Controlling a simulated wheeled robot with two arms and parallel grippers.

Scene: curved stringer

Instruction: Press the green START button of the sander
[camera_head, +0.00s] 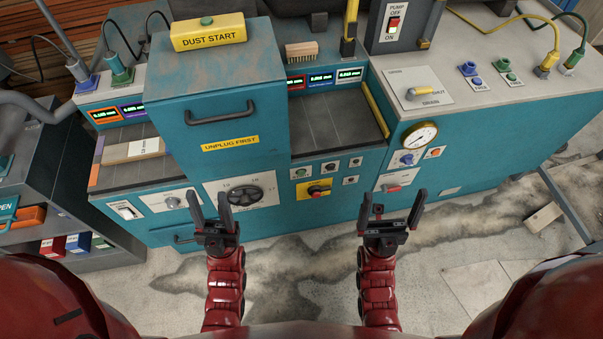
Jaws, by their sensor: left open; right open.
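A small round button (302,172) that looks green sits on a pale plate on the sander's teal front, left in a row of small buttons; its label is too small to read. Another green button (207,20) stands on the yellow DUST START box on top of the teal cover. My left gripper (207,196) is open and empty in front of the dial plate, left of the row. My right gripper (392,196) is open and empty, right of the row and lower in the picture. Neither gripper appears to touch a button.
A yellow plate with a red knob (319,190) lies just under the button row. The teal cover (215,100) with a black handle juts out on the left. Floor between my arms is clear.

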